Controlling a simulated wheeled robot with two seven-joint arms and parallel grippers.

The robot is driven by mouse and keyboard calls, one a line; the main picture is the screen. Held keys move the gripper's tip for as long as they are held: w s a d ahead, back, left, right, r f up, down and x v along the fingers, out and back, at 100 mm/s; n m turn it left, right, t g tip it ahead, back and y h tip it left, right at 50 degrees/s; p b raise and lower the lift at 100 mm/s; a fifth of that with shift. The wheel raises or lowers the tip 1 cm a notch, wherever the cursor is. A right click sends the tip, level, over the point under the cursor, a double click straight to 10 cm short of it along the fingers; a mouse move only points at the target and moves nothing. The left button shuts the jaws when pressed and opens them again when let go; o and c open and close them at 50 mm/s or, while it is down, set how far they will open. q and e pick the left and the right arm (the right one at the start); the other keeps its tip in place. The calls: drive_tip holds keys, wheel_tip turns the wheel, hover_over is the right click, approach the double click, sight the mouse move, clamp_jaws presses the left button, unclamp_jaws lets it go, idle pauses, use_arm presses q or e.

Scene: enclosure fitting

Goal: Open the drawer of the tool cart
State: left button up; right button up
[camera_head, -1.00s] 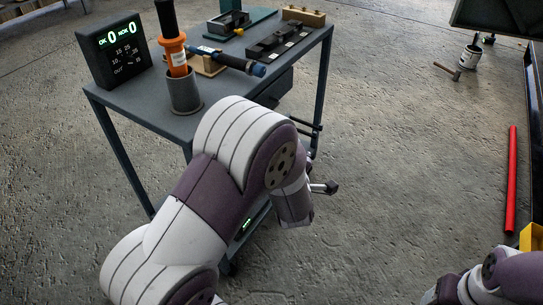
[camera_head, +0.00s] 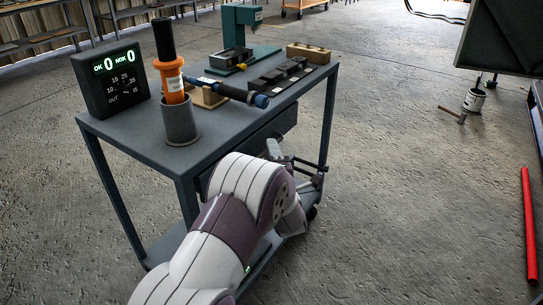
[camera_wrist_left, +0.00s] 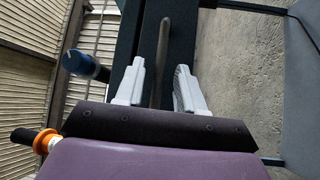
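The tool cart (camera_head: 140,128) is a dark grey table with its drawer (camera_head: 262,136) under the top; the drawer looks closed, with its front partly hidden by my left arm. My left gripper (camera_head: 302,163) is at the drawer front, below the tabletop edge. In the left wrist view, its two pale fingers (camera_wrist_left: 160,66) are apart. A thin grey bar handle (camera_wrist_left: 163,38) runs between them, with gaps visible on both sides. My right gripper is out of view.
On the cart stand a counter display (camera_head: 110,80), an orange-handled tool in a grey cup (camera_head: 181,122), a blue-ended tool (camera_head: 245,95), and a green press (camera_head: 241,35). A red bar (camera_head: 529,220) lies on the floor at right.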

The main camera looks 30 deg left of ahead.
use_arm(q)
clamp_jaws()
drive_tip(key=s+d+b, duration=0.2)
drive_tip(key=d+b, duration=0.1)
drive_tip(key=d, duration=2.1)
drive_tip(key=shift+d, duration=0.15)
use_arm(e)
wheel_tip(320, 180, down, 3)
use_arm(q)
unclamp_jaws()
drive_tip(key=shift+f, duration=0.1)
